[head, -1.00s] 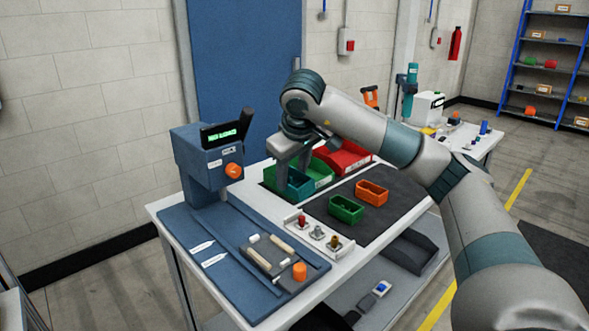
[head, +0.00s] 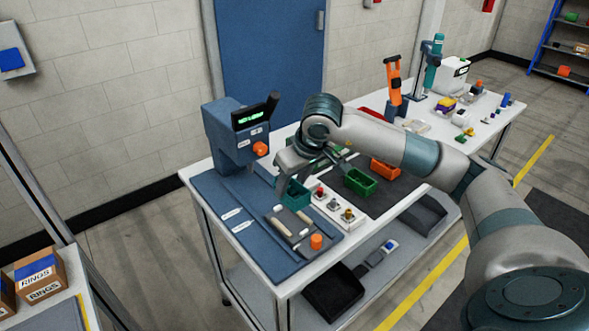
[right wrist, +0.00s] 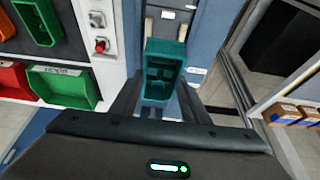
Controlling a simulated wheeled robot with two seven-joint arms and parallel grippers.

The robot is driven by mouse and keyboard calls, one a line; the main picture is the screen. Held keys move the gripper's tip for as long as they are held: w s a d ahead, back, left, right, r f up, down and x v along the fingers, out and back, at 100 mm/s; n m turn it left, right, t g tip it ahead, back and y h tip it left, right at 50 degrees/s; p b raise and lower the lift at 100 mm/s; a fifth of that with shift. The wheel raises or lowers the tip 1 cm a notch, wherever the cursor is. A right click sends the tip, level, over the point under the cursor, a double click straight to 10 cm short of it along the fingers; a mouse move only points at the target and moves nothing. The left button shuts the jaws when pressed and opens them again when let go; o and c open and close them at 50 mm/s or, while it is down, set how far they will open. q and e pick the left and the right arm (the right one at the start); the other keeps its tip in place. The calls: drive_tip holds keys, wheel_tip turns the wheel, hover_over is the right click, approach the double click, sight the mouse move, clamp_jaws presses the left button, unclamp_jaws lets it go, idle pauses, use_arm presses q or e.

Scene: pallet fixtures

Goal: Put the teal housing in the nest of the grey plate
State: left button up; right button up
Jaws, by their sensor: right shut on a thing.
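The teal housing (head: 294,195) is a small open box with inner walls. My right gripper (head: 288,178) is shut on it and holds it above the blue mat, by the back edge of the grey plate. In the right wrist view the teal housing (right wrist: 164,70) sits between the two fingers, its open side showing. The grey plate (head: 292,243) lies on the blue mat, with cream bars and an orange knob (head: 316,241) on it. The housing and gripper partly cover its far end, and the nest is not clearly seen. My left gripper is not in view.
A blue press (head: 232,140) with a display stands behind the mat (head: 217,200). A white strip with several buttons (head: 334,207) lies right of the plate. Green (head: 360,182) and orange (head: 385,168) bins stand on the dark mat beyond.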

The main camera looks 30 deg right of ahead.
sight(292, 195)
drive_tip(key=shift+f, duration=0.25)
idle(0.3)
drive_tip(key=shift+f, duration=1.4)
wheel_tip(292, 195, down, 3)
drive_tip(key=b, duration=0.3)
drive_tip(key=shift+r, duration=0.15)
drive_tip(key=shift+b, duration=1.1)
idle(0.3)
idle(0.4)
drive_tip(key=shift+f, duration=0.2)
drive_tip(key=shift+d+f+b, duration=0.25)
drive_tip(key=shift+f+b, duration=0.1)
drive_tip(key=shift+b, duration=0.2)
